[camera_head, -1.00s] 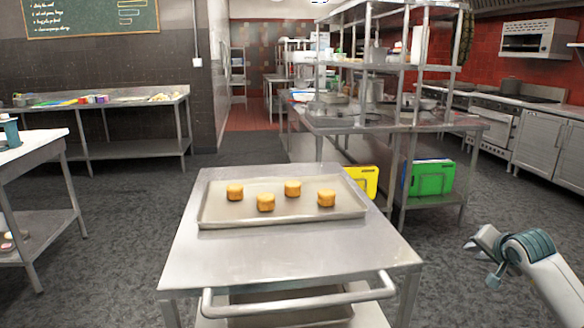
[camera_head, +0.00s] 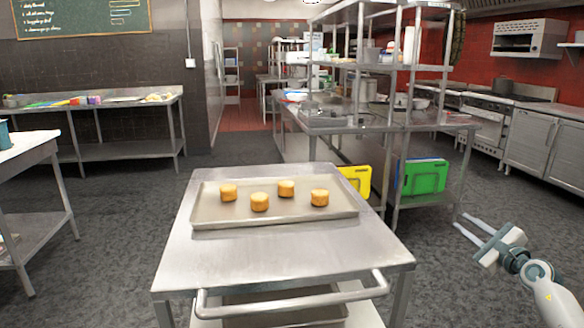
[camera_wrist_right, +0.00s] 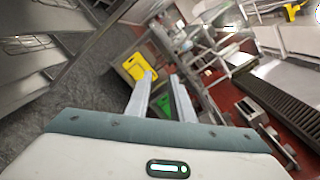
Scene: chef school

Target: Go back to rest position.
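My right gripper (camera_head: 462,221) is at the lower right of the head view, over the floor to the right of the steel cart (camera_head: 280,256). Its two fingers are apart with nothing between them. In the right wrist view the fingers (camera_wrist_right: 162,78) also stand apart and empty. My left gripper is not in the head view. On the cart lies a metal baking tray (camera_head: 270,219) with several round golden pastries on it, such as the front one (camera_head: 260,202). My right gripper touches neither cart nor tray.
A steel table with shelves (camera_head: 330,125) stands behind the cart, with a yellow board (camera_head: 357,182) and a green board (camera_head: 423,178) low on it. Another table (camera_head: 28,155) is at the left. Grey floor is clear right of the cart.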

